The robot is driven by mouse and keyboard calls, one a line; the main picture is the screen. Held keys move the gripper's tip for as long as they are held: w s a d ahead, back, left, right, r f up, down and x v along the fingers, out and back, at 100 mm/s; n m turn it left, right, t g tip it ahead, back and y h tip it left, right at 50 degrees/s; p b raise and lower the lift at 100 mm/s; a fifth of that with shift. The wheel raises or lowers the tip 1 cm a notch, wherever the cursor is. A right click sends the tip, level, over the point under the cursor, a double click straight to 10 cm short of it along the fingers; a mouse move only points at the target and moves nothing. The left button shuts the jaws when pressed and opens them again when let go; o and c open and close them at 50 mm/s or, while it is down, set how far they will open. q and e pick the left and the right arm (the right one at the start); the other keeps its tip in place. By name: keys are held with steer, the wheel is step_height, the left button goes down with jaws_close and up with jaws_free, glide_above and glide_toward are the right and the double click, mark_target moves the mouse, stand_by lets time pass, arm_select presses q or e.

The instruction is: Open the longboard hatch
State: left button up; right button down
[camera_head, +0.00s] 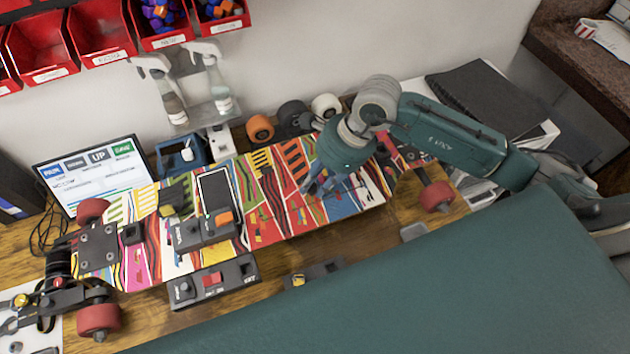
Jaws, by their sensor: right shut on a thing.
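The longboard (268,192) lies upside down across the wooden bench, its colourful patterned underside up and its red wheels at both ends. My right gripper (318,188) reaches down to the right half of the deck, fingers low at the patterned surface. It is shut on what seems to be the longboard hatch; the grip is partly hidden by the gripper and wrist, and I cannot tell the hatch's outline or whether it is raised. A grey control box (190,236) with an orange part sits on the left half of the deck.
A second grey box (212,283) with a red switch lies at the board's front edge. A monitor (98,172) stands at the left. Loose wheels (260,128), spray bottles and red bins line the back. A black laptop-like slab (480,95) lies at the right.

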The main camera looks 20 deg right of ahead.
steer(key=shift+w+a+r+g, duration=0.1)
steer(key=shift+w+r+g, duration=0.3)
steer(key=shift+r, duration=0.2)
steer(key=shift+w+r+g, duration=0.3)
steer(key=shift+r+g, duration=0.2)
steer(key=shift+r, duration=0.05)
steer(key=shift+w+r+m+g, duration=0.3)
steer(key=shift+w+r+g, duration=0.25)
steer(key=shift+g, duration=0.25)
steer(key=shift+w+r+m+g+b, duration=0.3)
steer(key=shift+w+r+g+b, duration=0.85)
steer(key=shift+g+b, duration=0.45)
steer(key=shift+s+r, duration=0.1)
